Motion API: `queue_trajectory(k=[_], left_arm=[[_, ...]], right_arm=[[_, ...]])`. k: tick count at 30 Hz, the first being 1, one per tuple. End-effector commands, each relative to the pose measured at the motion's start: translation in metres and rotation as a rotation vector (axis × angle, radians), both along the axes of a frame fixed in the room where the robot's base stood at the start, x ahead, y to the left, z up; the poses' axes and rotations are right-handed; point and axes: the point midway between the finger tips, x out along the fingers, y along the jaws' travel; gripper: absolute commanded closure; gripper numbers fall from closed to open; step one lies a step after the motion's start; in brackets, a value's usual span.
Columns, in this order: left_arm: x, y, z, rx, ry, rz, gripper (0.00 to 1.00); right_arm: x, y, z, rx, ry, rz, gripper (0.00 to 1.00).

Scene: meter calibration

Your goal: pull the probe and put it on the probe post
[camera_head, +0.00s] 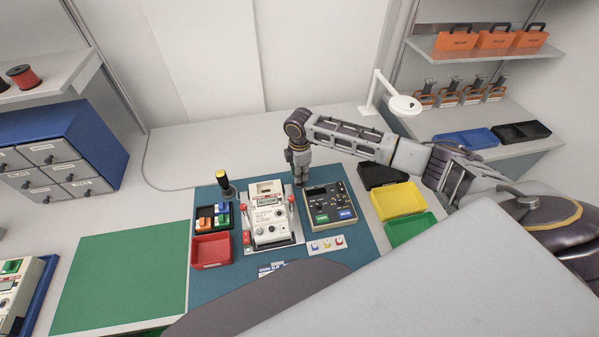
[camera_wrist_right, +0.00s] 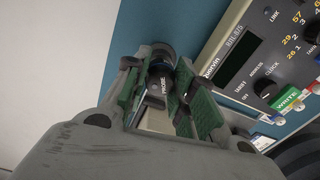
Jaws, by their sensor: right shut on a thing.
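My right gripper (camera_head: 300,180) points down at the back of the blue mat, between the white meter unit (camera_head: 268,213) and the dark-faced box (camera_head: 331,204). My left gripper is not in view.
A red bin (camera_head: 211,250) and a small tray of coloured blocks lie left of the meter. Black, yellow (camera_head: 398,201) and green bins stand on the right, beneath my right arm. A white lamp (camera_head: 404,104) stands behind. The green mat (camera_head: 122,275) is bare.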

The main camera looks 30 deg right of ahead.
Motion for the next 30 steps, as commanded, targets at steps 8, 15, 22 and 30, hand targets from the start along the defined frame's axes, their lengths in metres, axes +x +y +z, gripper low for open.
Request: queue_trajectory(k=[8, 15, 22, 30], left_arm=[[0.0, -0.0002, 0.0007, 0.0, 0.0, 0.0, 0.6], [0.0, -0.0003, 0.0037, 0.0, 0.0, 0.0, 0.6], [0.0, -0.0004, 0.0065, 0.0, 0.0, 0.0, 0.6], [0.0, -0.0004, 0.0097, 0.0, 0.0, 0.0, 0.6]], right_arm=[[0.0001, 0.0, 0.0004, 0.0, 0.0, 0.0, 0.95], [0.0001, 0.0003, 0.001, 0.001, 0.0, 0.0, 0.95], [0.0001, 0.0003, 0.0012, 0.001, 0.0, 0.0, 0.95], [0.0001, 0.0001, 0.0012, 0.0, 0.0, 0.0, 0.95]])
